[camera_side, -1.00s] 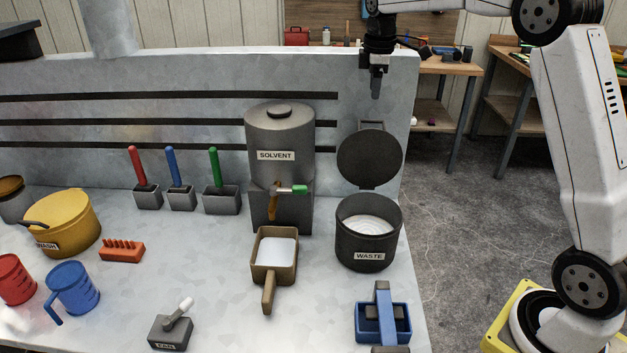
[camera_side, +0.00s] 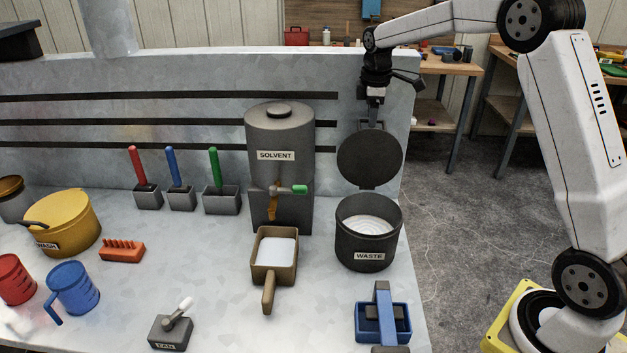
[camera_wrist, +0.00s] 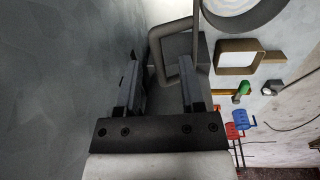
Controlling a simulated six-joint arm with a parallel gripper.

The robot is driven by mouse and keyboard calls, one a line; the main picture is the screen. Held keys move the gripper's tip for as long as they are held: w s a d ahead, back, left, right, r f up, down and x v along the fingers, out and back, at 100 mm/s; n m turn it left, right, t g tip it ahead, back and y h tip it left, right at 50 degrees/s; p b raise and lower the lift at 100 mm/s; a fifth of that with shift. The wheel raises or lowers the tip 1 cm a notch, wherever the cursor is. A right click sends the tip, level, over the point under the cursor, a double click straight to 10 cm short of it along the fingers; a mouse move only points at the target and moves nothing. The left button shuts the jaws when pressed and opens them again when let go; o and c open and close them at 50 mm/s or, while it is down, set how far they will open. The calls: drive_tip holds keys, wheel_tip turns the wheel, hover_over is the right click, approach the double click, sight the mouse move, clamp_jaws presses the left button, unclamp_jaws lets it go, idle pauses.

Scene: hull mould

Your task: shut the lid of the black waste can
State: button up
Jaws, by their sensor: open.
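The black waste can (camera_side: 367,245) stands at the right end of the bench with pale contents inside. Its round lid (camera_side: 369,160) is open, standing upright at the back of the rim. A loop handle (camera_side: 361,126) is at the lid's top edge. My gripper (camera_side: 372,117) points down at this handle, its fingertips overlapping it in the side view. In the wrist view, my gripper (camera_wrist: 161,80) has its two fingers apart, and the handle loop (camera_wrist: 154,54) shows at and beyond the fingertips. I cannot tell whether they touch. Part of the can's rim (camera_wrist: 267,20) shows at the upper right.
The grey back wall (camera_side: 230,75) stands close behind the lid. The solvent tank (camera_side: 275,135) is left of the can, with a tan scoop (camera_side: 268,292) before it. A blue holder (camera_side: 397,335) sits in front of the can. The bench's right edge is close by.

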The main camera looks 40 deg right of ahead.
clamp_jaws()
drive_tip(key=shift+r, duration=0.1)
idle(1.2)
